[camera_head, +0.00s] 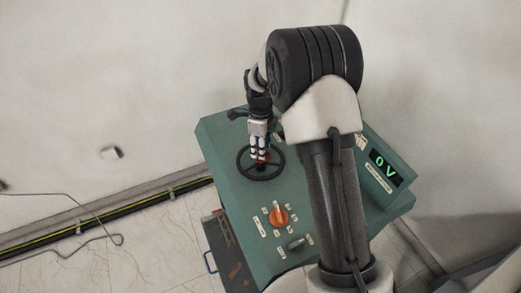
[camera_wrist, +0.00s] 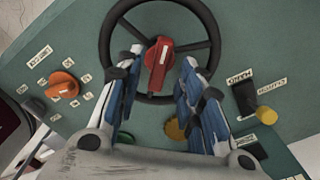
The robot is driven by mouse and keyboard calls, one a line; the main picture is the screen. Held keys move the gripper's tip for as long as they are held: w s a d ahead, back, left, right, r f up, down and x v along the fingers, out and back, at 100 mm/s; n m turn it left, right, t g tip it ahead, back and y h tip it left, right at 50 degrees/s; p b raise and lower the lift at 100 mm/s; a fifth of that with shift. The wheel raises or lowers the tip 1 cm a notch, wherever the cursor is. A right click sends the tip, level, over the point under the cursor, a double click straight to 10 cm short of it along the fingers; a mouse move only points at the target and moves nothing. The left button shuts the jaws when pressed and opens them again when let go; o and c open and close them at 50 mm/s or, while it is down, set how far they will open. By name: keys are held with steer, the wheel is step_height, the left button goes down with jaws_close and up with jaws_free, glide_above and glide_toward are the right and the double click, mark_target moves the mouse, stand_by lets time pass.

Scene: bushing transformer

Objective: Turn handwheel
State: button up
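The handwheel (camera_head: 239,166) is a black ring with spokes, lying on the sloping teal panel. Whether the tips are level with the grip in depth is unclear.
The teal console (camera_head: 240,215) carries an orange selector knob (camera_head: 278,217), a grey switch (camera_head: 296,243) and a display (camera_head: 384,166) reading 0 V. In the wrist view, a black switch (camera_wrist: 245,97) and a yellow knob (camera_wrist: 266,115) are right of the wheel. A cable lies on the floor at left.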

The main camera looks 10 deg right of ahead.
step_height(320, 180, up, 10)
stand_by(0.3)
steer(key=shift+f, duration=0.1)
steer(key=s+r+n+t+b, duration=0.2)
steer(key=s+r+n+b, duration=0.1)
steer(key=s+r+n, duration=1)
steer(key=s+f+n+t+b, duration=0.1)
steer(key=s+f+n, duration=0.1)
steer(key=s+n, duration=0.3)
steer(key=s+f+n+t+b, duration=0.1)
steer(key=s+n, duration=0.5)
steer(key=s, duration=0.8)
step_height(320, 180, down, 2)
steer(key=shift+s+f+t+b, duration=0.2)
steer(key=shift+f+t+b, duration=0.1)
steer(key=shift+b, duration=0.3)
